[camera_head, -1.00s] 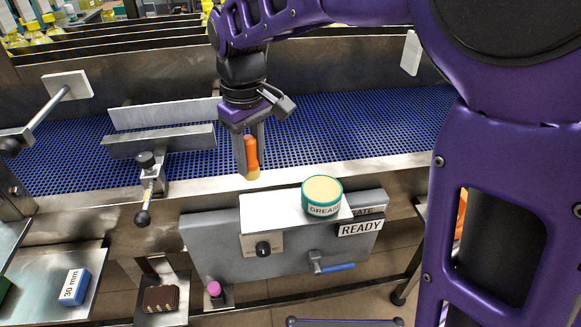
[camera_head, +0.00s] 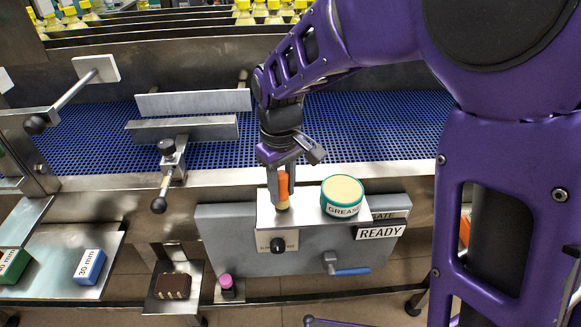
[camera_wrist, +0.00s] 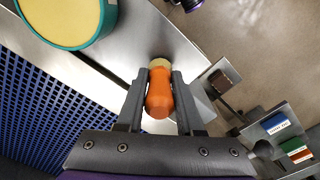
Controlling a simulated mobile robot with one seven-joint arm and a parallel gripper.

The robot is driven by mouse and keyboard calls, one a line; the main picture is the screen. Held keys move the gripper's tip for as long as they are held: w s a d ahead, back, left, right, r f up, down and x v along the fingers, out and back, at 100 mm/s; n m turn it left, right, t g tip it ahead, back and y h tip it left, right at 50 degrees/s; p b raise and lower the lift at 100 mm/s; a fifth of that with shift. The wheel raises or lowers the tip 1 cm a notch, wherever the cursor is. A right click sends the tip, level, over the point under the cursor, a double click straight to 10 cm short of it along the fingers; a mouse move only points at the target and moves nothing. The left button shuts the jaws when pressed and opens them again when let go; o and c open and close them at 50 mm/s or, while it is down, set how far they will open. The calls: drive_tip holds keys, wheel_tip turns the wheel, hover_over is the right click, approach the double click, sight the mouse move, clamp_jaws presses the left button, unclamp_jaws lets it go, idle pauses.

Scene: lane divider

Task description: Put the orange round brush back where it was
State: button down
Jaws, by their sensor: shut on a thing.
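The orange round brush (camera_head: 284,187) has an orange handle and a pale bristle end that points down. My gripper (camera_head: 281,196) is shut on its handle. The brush stands upright at the left part of the silver shelf (camera_head: 305,218), left of the grease tin. In the wrist view, the brush (camera_wrist: 159,95) sits between both fingers of my gripper (camera_wrist: 159,92), with its pale end (camera_wrist: 160,63) over or on the shelf. I cannot tell whether the bristles touch the shelf.
The teal and yellow grease tin (camera_head: 342,196) stands on the shelf close to the right of the brush. A READY sign (camera_head: 380,233) and a blue-handled lever (camera_head: 350,271) are below. The blue conveyor belt (camera_head: 370,118) runs behind. A brown brush block (camera_head: 173,286) lies lower left.

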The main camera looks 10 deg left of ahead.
drive_tip(key=shift+f, duration=0.2)
drive_tip(key=shift+f, duration=0.15)
drive_tip(key=c, duration=0.5)
unclamp_jaws()
drive_tip(key=shift+c, duration=0.2)
wheel_tip(320, 180, up, 11)
drive_tip(key=shift+p, duration=0.75)
drive_tip(key=shift+r, duration=0.75)
drive_tip(key=shift+s, duration=0.1)
